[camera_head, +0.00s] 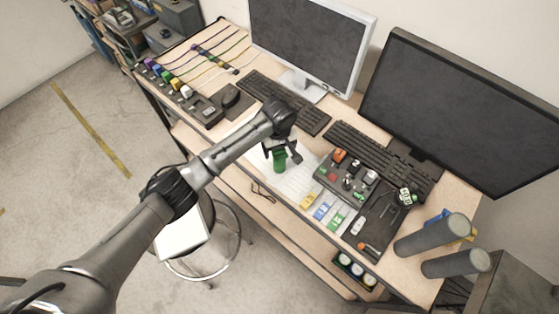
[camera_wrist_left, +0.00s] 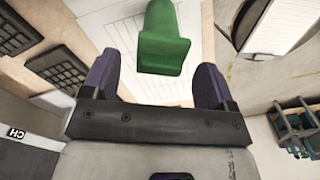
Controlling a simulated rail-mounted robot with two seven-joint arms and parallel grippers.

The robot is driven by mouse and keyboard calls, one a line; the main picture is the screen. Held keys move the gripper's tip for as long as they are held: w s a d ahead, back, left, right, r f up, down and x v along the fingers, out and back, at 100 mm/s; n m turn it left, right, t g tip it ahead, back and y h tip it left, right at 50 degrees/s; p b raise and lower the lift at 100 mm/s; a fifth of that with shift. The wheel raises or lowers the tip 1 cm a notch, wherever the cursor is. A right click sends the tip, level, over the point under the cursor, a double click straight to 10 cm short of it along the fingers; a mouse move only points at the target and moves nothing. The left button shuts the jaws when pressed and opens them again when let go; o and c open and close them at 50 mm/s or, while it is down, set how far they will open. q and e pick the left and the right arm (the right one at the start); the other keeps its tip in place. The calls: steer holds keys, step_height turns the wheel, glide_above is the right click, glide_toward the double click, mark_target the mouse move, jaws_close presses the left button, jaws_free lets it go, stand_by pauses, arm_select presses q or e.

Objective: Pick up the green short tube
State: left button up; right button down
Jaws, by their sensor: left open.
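The green short tube (camera_head: 279,162) shows in the head view just below my left gripper, over the white sheet on the desk. My left gripper (camera_head: 282,153) is open, with one finger on each side of the tube's upper part. In the left wrist view the tube (camera_wrist_left: 163,42) lies ahead of and roughly midway between the two spread fingers (camera_wrist_left: 155,72), with visible gaps on both sides. Whether the tube touches the sheet is unclear. My right gripper is not in view.
Keyboards and two monitors (camera_head: 312,40) stand behind. A dark panel with knobs and levers (camera_head: 345,178) is to the right, with small coloured toy cars (camera_head: 322,211) in front. A stool (camera_head: 185,236) is below the desk's front edge.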

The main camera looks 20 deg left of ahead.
arm_select(q)
steer(key=shift+f, duration=1.5)
steer(key=shift+c, duration=0.3)
steer(key=shift+r, duration=0.1)
jaws_close()
